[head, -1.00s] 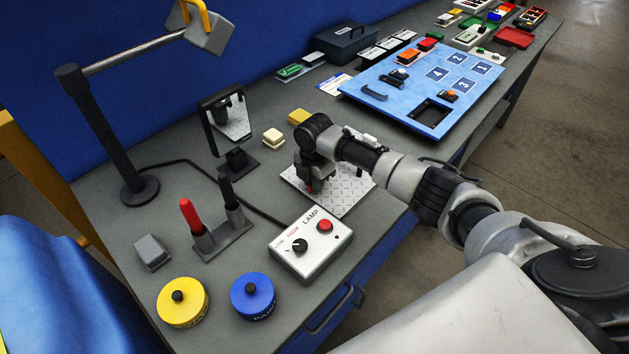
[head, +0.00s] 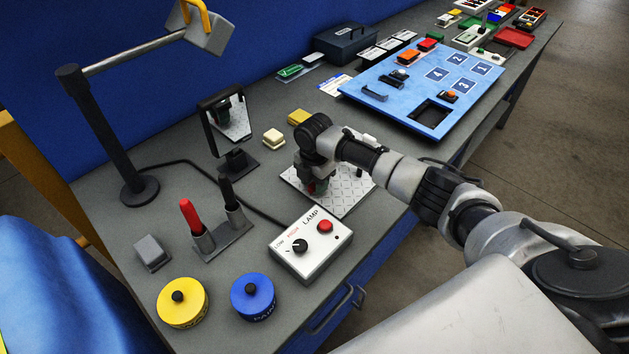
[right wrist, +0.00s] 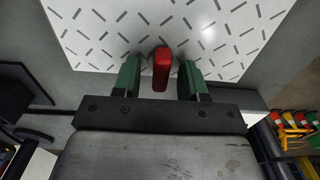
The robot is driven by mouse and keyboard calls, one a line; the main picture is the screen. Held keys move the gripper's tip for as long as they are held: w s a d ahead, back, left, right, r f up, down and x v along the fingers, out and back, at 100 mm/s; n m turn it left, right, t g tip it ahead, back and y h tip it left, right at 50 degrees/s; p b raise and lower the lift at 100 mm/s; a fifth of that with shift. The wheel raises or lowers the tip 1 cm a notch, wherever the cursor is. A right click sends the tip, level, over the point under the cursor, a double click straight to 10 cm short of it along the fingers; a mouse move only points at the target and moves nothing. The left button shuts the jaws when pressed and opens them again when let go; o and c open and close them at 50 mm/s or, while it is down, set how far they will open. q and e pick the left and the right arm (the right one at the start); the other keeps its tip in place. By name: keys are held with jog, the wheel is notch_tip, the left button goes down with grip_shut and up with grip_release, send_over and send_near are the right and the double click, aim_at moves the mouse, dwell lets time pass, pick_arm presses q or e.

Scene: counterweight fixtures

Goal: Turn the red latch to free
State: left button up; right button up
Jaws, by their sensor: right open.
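The red latch (right wrist: 162,68) is a small red bar above a pale plate with dark dashes (right wrist: 95,40) in the right wrist view. My right gripper (right wrist: 159,78) is open, with its green-padded fingers on either side of the latch and a visible gap on each side. In the head view my right gripper (head: 318,187) points down over the patterned plate (head: 345,197), and the wrist mostly hides the latch there. My left gripper is not in view.
The white LAMP box (head: 311,245) stands just in front of the plate. A blue board (head: 400,85) lies to the right.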

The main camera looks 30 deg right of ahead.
notch_tip(320, 180, up, 11)
jog(key=b, duration=0.1)
jog(key=shift+b, duration=0.4)
jog(key=shift+s+f, duration=0.1)
jog(key=shift+f, duration=0.1)
dwell(0.3)
